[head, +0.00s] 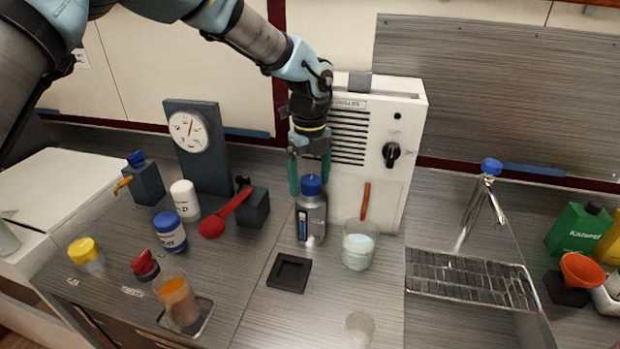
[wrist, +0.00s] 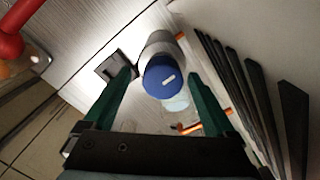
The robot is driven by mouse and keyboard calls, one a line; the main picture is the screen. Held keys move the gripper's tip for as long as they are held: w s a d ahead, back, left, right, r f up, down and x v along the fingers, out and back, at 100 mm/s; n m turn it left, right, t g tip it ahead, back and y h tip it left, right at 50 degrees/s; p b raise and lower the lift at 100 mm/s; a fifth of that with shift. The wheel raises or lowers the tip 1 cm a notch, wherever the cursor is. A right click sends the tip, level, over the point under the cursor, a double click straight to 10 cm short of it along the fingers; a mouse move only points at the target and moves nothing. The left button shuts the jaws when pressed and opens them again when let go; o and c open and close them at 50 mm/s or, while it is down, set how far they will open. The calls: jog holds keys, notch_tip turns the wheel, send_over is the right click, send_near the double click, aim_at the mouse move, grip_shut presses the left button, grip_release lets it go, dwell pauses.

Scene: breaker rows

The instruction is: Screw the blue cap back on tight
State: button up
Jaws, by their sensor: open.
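The blue cap (head: 311,185) sits on top of a grey bottle (head: 311,217) that stands upright on the counter. I cannot tell how tight the cap is. My gripper (head: 310,190) points down over the bottle. Its green fingers are open, one on each side of the cap, and it also shows in the wrist view (wrist: 163,75). I see gaps between the fingers and the cap there.
A white chiller box (head: 408,115) stands close behind the bottle. A glass beaker (head: 358,246) stands to its right, a black square holder (head: 289,272) in front, and a red-handled valve (head: 225,214) to the left.

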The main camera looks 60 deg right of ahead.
jog(key=shift+s+d+n, duration=0.3)
jog(key=shift+d+n, duration=0.15)
jog(key=shift+n, duration=0.15)
jog(key=shift+n+b, duration=0.3)
jog(key=shift+n, duration=0.6)
jog(key=n, duration=0.4)
jog(key=shift+w+a+n+b, duration=0.15)
jog(key=shift+n+b, duration=0.25)
jog(key=n, duration=0.4)
jog(key=shift+a+n+b, duration=0.1)
jog(key=shift+n+b, duration=0.25)
jog(key=shift+n, duration=0.05)
jog(key=n, duration=0.5)
jog(key=shift+w, duration=0.1)
